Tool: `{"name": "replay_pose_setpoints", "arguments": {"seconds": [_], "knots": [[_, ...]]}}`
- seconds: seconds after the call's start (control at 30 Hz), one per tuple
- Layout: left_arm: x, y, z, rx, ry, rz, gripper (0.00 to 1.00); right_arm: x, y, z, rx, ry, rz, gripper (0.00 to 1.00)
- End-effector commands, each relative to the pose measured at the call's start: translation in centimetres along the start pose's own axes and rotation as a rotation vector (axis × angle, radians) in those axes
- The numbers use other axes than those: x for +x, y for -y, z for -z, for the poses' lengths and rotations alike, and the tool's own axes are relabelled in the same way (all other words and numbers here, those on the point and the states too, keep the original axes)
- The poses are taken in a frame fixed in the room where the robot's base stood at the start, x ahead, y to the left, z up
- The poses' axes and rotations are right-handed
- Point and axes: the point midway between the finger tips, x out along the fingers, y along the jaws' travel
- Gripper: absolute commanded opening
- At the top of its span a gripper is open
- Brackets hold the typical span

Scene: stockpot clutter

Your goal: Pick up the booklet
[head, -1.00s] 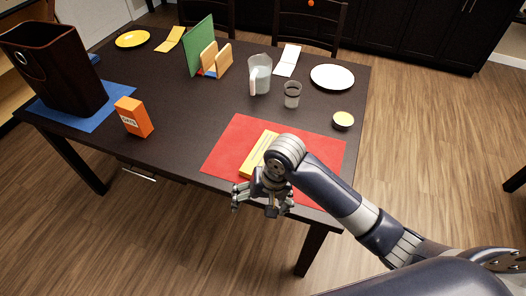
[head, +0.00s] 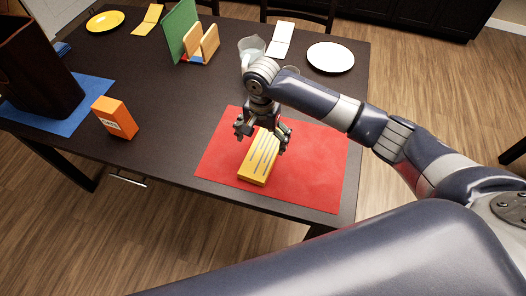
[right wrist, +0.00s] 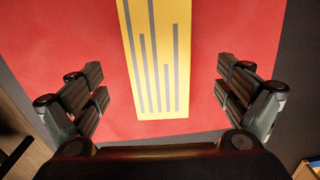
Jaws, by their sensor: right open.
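A yellow, flat oblong thing with grey stripes, which looks like the booklet (head: 262,160), lies on a red mat (head: 315,170) near the table's front edge. My right gripper (head: 262,138) is open above its far end, with one finger on each side. In the right wrist view the yellow booklet (right wrist: 157,60) runs lengthwise between the spread fingers of the gripper (right wrist: 160,85), apart from both. Whether the fingertips are level with it is hard to tell. My left gripper is not in view.
An orange box (head: 115,118) stands left of the mat. A dark bin (head: 40,75) stands on a blue mat (head: 60,122). Behind are a rack with a green board (head: 181,30), a partly hidden pitcher (head: 250,46), a white folded card (head: 281,38) and a white plate (head: 330,57).

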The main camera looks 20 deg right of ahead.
Motion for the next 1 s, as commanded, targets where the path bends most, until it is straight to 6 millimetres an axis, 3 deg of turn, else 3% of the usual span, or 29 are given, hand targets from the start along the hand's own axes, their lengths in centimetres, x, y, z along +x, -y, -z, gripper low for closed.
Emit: {"name": "replay_pose_setpoints", "arguments": {"seconds": [0.13,0.3,0.4,0.67,0.77,0.9,1.0], "knots": [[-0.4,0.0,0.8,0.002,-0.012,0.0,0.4,1.3,-0.2,0.0,0.0,0.0,-0.002,0.94],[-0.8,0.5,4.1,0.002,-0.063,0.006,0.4,4.0,-0.4,0.0,-0.001,0.0,-0.001,0.94],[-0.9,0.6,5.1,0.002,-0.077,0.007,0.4,5.0,-0.4,0.0,-0.002,0.0,0.0,0.94],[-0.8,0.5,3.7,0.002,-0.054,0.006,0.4,5.3,-0.3,0.0,-0.003,-0.001,0.002,0.94],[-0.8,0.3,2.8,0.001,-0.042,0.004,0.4,5.3,-0.3,0.0,-0.002,-0.001,0.002,0.76],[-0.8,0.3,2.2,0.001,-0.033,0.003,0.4,5.3,-0.3,0.0,-0.002,-0.001,0.001,0.44],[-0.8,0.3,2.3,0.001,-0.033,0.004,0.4,5.3,-0.4,0.0,-0.002,-0.001,0.001,0.43]]}}
